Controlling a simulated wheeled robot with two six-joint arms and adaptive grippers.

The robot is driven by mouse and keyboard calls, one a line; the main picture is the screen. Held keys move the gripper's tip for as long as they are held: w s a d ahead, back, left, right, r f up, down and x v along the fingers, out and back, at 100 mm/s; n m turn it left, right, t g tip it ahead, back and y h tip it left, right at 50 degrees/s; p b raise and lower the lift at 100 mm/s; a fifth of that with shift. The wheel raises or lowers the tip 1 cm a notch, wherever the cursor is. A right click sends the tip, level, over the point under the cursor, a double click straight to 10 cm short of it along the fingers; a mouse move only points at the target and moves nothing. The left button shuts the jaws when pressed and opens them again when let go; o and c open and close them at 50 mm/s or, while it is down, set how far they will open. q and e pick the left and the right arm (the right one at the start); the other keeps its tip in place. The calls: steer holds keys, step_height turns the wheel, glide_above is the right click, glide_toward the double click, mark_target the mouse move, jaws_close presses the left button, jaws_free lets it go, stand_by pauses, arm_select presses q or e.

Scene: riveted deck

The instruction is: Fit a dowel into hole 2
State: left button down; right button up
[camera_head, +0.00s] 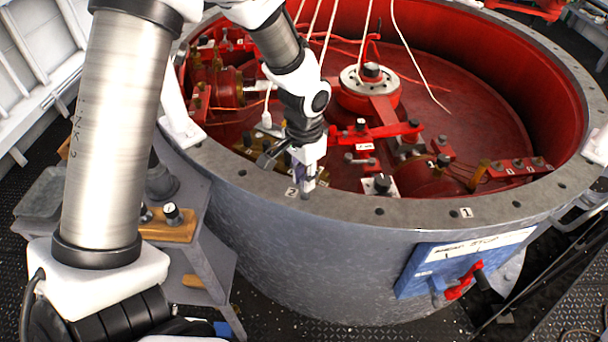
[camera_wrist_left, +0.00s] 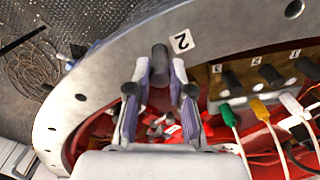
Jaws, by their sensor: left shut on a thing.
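My left gripper (camera_head: 308,181) hangs over the front of the grey rim of a large round tub, beside the white label 2 (camera_head: 291,192). In the left wrist view the gripper (camera_wrist_left: 160,88) is shut on a dark grey cylindrical dowel (camera_wrist_left: 160,60). The dowel's end lies over the rim (camera_wrist_left: 108,72) just beside label 2 (camera_wrist_left: 181,41). Hole 2 does not show; the dowel and fingers cover that spot. I cannot tell whether the dowel's tip is above the hole or in it. My right gripper is not in view.
The red tub interior (camera_head: 455,95) holds pipes, valves and hanging cables. Other dark holes dot the rim, and label 1 (camera_head: 466,212) lies to the right. A wooden block with black-topped knobs (camera_head: 168,230) stands left of the tub. A blue panel (camera_head: 465,262) with a red handle is on the front.

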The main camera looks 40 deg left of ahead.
arm_select(q)
steer(key=shift+f, duration=0.5)
steer(key=c, duration=1)
jaws_free()
steer(key=shift+o, duration=0.2)
step_height(320, 180, up, 12)
